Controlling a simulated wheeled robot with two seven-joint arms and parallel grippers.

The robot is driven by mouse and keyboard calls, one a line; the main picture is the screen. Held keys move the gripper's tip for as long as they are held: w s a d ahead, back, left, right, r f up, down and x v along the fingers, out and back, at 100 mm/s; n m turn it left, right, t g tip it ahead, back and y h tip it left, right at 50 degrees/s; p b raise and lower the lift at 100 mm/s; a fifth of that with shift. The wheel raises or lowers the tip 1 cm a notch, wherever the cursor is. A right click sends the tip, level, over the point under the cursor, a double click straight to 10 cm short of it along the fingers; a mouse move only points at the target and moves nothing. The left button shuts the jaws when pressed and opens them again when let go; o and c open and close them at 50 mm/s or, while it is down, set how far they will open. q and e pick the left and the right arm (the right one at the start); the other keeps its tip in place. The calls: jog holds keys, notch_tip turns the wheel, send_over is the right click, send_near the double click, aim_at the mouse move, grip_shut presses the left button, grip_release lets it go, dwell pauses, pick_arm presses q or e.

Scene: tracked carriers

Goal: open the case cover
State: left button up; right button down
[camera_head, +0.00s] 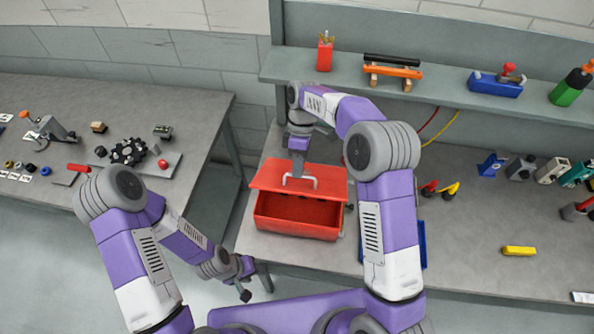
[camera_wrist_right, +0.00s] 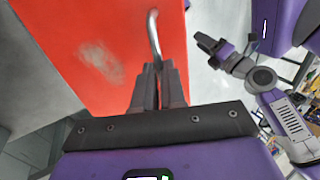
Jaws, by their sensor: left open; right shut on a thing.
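The red case (camera_head: 295,229) sits on the grey workbench in the head view. Its red cover (camera_head: 264,176) is raised and tilted above the body, and part of the dark red interior (camera_head: 298,209) shows below the cover's front edge. My right gripper (camera_head: 298,176) is shut on the silver handle (camera_head: 314,183) of the cover. In the right wrist view, its fingers (camera_wrist_right: 158,72) close around the handle (camera_wrist_right: 153,32) against the red cover (camera_wrist_right: 95,45). My left gripper (camera_head: 245,285) is open and empty, low and to the left of the case; it also shows in the wrist view (camera_wrist_right: 208,43).
A shelf (camera_head: 440,86) behind the case holds a red container (camera_head: 325,54), an orange-handled tool (camera_head: 393,71) and a blue box (camera_head: 495,86). A blue bin (camera_head: 421,243) stands right of the case, partly behind my right arm. A side table (camera_head: 205,115) with parts is at left.

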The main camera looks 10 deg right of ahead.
jog(key=shift+w+d+r, duration=0.1)
jog(key=shift+w+d, duration=0.25)
jog(key=shift+w, duration=0.2)
jog(key=c, duration=1.6)
grip_release()
jog(key=o, duration=0.4)
jog(key=shift+w+d+f, duration=0.1)
jog(key=shift+w+f, duration=0.1)
jog(key=shift+w, duration=0.2)
jog(key=shift+s+r, duration=0.15)
jog(key=shift+s, duration=0.05)
jog(key=shift+w, duration=0.1)
jog(key=a+v, duration=0.1)
jog(key=v, duration=0.6)
jog(key=shift+d+r+p, duration=0.2)
jog(key=shift+d+p, duration=0.15)
jog(key=shift+d, duration=0.15)
